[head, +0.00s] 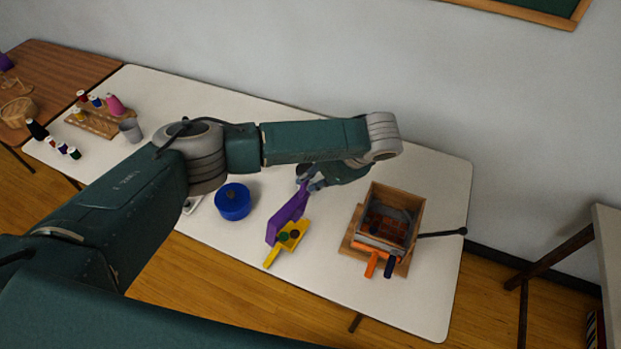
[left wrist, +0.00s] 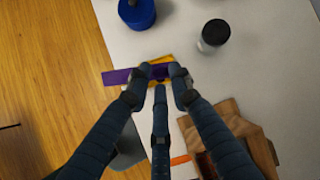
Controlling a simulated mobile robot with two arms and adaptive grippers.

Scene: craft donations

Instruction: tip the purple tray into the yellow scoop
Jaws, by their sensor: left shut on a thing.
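The purple tray (head: 288,218) is held up by my left gripper (head: 312,181), which is shut on it. The tray is steeply tilted, its low end over or beside the yellow scoop (head: 274,256). The scoop lies on the white table with small dark green pieces (head: 289,236) in it. In the left wrist view the purple tray (left wrist: 117,77) runs between the fingers (left wrist: 158,82), with part of the yellow scoop (left wrist: 161,60) showing behind it. Whether anything remains inside the tray is hidden. My right gripper is not in view.
A blue round container (head: 233,203) stands left of the scoop. A wooden box (head: 404,196) with orange-handled items stands to the right. A dark-topped jar (left wrist: 214,34) shows in the left wrist view. Spools and a grey cup (head: 130,130) are at the far left.

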